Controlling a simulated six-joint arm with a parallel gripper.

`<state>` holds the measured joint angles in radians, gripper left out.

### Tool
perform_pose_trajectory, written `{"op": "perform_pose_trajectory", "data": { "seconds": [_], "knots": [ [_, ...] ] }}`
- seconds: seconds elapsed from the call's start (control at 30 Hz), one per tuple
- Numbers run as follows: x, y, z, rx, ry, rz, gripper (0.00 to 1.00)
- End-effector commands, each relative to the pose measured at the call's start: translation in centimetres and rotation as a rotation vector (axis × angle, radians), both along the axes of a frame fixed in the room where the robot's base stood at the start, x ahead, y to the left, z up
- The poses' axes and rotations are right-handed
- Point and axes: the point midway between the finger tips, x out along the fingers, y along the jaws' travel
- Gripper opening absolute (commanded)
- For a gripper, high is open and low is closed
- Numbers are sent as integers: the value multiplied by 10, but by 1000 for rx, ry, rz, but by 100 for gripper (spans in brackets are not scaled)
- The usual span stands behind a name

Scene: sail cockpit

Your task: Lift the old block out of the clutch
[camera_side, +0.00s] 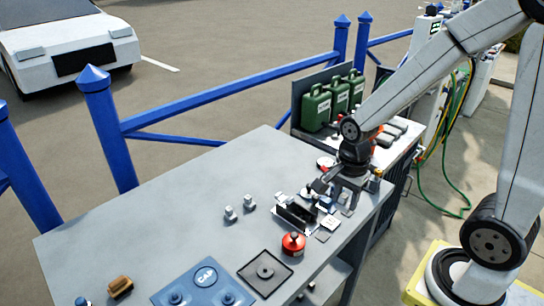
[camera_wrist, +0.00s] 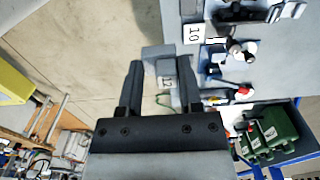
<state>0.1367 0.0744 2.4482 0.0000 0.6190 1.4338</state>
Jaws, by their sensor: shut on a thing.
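In the wrist view my gripper (camera_wrist: 163,75) has its two dark fingers on either side of a pale grey block (camera_wrist: 158,52). The gripper is shut on the grey block, whose lower part is partly hidden by the gripper. In the side view my gripper (camera_side: 345,190) is low over the right edge of the grey bench. A black slotted fixture (camera_side: 297,213), which may be the clutch, stands on the bench left of the gripper. I cannot tell whether the block touches anything beneath it.
Green cans (camera_side: 317,107) stand behind. Small parts crowd around the gripper; the bench's left middle is clear.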

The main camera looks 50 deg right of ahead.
Motion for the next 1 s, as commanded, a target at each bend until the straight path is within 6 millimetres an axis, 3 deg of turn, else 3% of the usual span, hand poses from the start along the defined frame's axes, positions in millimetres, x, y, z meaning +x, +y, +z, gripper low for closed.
{"op": "perform_pose_trajectory", "data": {
  "seconds": [0.3,1.0],
  "knots": [
    [-11,1,5,0,0,0,0],
    [-11,1,6,0,0,0,0]
  ]
}}
